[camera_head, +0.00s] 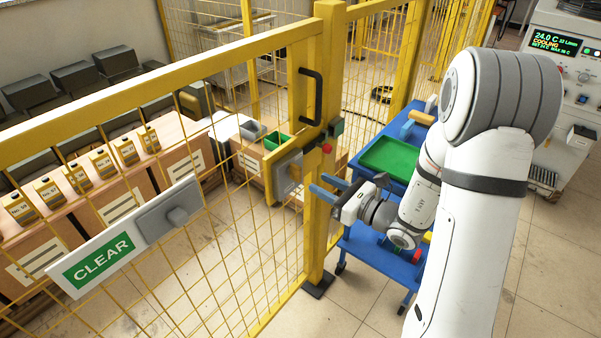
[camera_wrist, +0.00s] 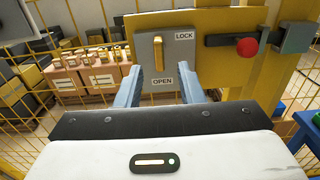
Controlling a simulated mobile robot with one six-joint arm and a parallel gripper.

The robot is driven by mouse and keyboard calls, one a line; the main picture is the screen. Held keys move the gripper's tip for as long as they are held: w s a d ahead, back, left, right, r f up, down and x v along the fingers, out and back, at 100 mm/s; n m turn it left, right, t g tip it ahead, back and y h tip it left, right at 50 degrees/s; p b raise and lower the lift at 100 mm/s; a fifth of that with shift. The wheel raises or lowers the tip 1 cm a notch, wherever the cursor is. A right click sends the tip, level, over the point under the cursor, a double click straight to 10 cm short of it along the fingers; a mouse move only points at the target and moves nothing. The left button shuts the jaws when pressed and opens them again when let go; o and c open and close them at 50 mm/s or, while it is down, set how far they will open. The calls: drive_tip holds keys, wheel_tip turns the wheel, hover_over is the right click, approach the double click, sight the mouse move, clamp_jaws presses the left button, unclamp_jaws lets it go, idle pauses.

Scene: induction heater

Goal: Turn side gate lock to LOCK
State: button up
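The side gate lock is a grey plate (camera_wrist: 146,62) with a yellow handle (camera_wrist: 158,53) standing upright at its middle. A LOCK label (camera_wrist: 184,35) is at the plate's upper right and an OPEN label (camera_wrist: 162,82) is below the handle. In the head view the lock (camera_head: 287,176) shows edge-on on the yellow gate, its handle not clear. My gripper (camera_head: 323,192) points at the lock from the right. In the wrist view my gripper (camera_wrist: 161,88) has its blue fingers wide apart and empty, low on either side of the plate. The fingers look apart from the handle.
A red button (camera_wrist: 247,47) on a dark bar sits right of the lock. The yellow gate post (camera_head: 318,130) with a black pull handle (camera_head: 312,97) stands beside it. A blue cart (camera_head: 362,243) with a green tray (camera_head: 397,160) is close behind my gripper.

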sight(301, 173)
drive_tip(key=p+x, duration=0.1)
drive_tip(key=x, duration=0.6)
drive_tip(key=shift+w+a, duration=0.1)
drive_tip(key=shift+a, duration=0.05)
clamp_jaws()
idle(0.3)
drive_tip(key=shift+r, duration=0.1)
